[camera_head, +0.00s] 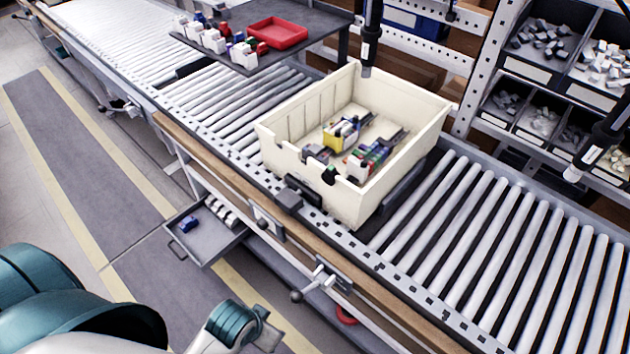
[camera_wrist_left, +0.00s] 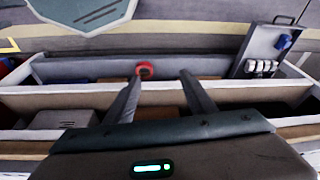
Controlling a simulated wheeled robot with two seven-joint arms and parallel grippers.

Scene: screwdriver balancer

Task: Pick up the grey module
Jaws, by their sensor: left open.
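I cannot tell for certain which item is the grey module. A row of pale grey-white modules (camera_head: 222,210) lies in the pulled-out grey drawer below the conveyor's near side, beside a blue piece (camera_head: 188,223). The row also shows in the left wrist view (camera_wrist_left: 262,67), at the upper right. More small parts (camera_head: 360,142), some greyish, lie inside the cream crate (camera_head: 285,128). My left gripper (camera_wrist_left: 160,74) is open with nothing between its fingers, apart from the drawer. In the head view my left arm is at the bottom left; its fingers cannot be made out. My right gripper is not visible.
The crate stands on the roller conveyor (camera_head: 490,240). A dark shelf behind holds a red tray (camera_head: 277,33) and several small parts (camera_head: 213,40). Dark tools hang at the crate's back (camera_head: 370,30) and at right (camera_head: 600,135). A clamp handle (camera_head: 315,285) juts from the near rail.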

